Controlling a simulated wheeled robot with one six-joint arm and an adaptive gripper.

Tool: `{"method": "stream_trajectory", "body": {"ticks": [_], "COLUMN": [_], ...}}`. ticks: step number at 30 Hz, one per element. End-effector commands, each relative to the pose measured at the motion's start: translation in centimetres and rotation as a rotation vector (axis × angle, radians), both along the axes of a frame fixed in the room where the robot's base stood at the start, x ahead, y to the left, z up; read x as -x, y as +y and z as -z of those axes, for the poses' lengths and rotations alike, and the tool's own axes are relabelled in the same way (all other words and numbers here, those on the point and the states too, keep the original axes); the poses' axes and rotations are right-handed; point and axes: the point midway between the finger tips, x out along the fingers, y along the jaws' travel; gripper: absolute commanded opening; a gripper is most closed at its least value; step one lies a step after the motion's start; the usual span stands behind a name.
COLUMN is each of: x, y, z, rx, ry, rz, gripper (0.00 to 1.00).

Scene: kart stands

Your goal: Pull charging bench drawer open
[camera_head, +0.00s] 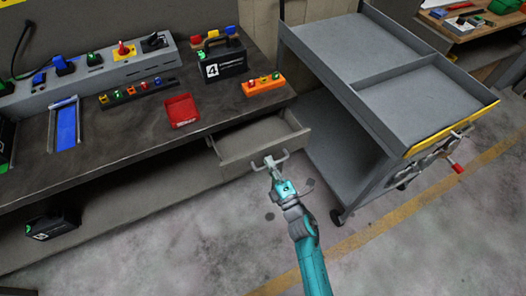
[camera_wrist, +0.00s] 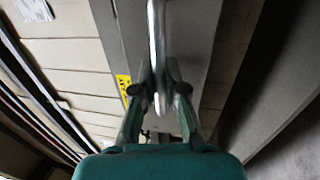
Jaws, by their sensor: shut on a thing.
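The charging bench (camera_head: 110,155) has a dark top and runs along the left and middle of the head view. Its grey drawer (camera_head: 262,148) is pulled part way out under the bench's right end, and its inside looks empty. The drawer's pale bar handle (camera_head: 283,157) stands off the drawer front. My gripper (camera_head: 274,168) is at the handle and shut on it. In the wrist view the handle bar (camera_wrist: 157,40) runs down between the fingers of my gripper (camera_wrist: 159,98), with the grey drawer front (camera_wrist: 195,45) behind it.
A grey cart (camera_head: 375,105) with a yellow-edged tray stands close to the right of the drawer. On the bench are a black case (camera_head: 222,62), a red tray (camera_head: 182,110) and an orange block (camera_head: 262,86). Another black case (camera_head: 52,226) sits on the lower shelf. Floor in front is clear.

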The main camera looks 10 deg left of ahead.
Motion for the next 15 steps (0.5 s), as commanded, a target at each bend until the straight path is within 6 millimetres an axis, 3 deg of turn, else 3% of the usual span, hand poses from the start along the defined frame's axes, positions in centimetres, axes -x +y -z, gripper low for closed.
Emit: {"method": "stream_trajectory", "body": {"ticks": [6, 15], "x": [5.1, 8.9], "y": [-3.5, -6.0], "z": [0.2, 0.1], "rx": [0.001, 0.001], "ry": [0.004, 0.002], "rz": [0.003, 0.002], "gripper": [0.0, 0.0]}}
